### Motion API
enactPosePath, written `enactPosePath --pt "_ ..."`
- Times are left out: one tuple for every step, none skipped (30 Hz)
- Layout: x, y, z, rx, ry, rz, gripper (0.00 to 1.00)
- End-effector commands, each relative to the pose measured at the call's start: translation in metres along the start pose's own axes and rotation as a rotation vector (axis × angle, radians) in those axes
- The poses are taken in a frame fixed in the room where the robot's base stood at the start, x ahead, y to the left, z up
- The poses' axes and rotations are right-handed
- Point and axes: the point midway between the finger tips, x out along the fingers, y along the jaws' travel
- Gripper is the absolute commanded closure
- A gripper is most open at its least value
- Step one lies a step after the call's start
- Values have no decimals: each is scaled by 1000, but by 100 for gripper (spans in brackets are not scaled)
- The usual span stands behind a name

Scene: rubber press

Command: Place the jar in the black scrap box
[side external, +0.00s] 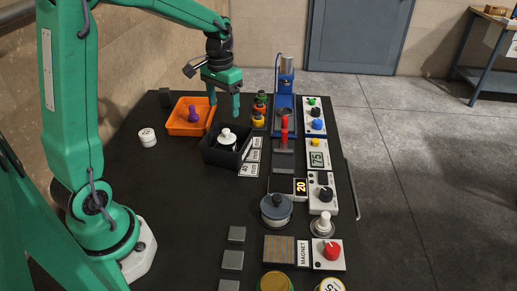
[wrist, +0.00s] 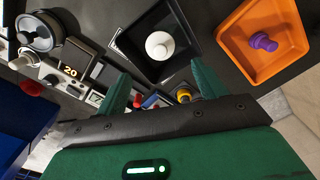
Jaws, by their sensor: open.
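The black scrap box (side external: 208,157) stands on the dark table, just in front of the orange tray; in the wrist view the box (wrist: 125,42) is at top centre. A white jar-like piece with a round knob on top (side external: 227,136) stands upright inside the box; from the wrist its round white top (wrist: 160,45) shows. My gripper (side external: 225,104) is open and empty above and behind the box, fingers pointing down. In the wrist view its green fingers (wrist: 162,88) are spread with nothing between them. A small white round container (side external: 147,137) stands on the table left of the box.
An orange tray (side external: 178,127) with a purple knobbed piece (side external: 194,114) adjoins the box. Coloured stacked pieces (side external: 258,110), a blue press (side external: 285,100) and control panels (side external: 318,155) stand to the right. A grey-lidded pot (side external: 277,208) is nearer. The table's left front is clear.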

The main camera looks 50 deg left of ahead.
Motion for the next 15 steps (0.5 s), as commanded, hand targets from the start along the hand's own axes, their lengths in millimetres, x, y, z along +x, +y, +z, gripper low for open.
enactPosePath --pt "0 0 0 0 0 0 30" --pt "0 0 0 0 0 0 30" --pt "0 0 0 1 1 0 30" --pt "-1 1 1 1 3 0 30" --pt "-2 1 1 2 5 -1 30" --pt "-4 2 2 3 9 -1 30" --pt "-5 4 4 5 13 -2 30" --pt "-8 5 5 6 18 -2 30" --pt "-10 7 7 9 25 -3 30" --pt "-13 9 10 11 32 -4 30" --pt "-16 11 12 13 39 -5 30" --pt "-21 14 16 16 51 -6 30" --pt "-24 16 19 19 59 -6 30" --pt "-28 19 22 23 70 -7 30" --pt "-33 23 28 28 84 -8 30"
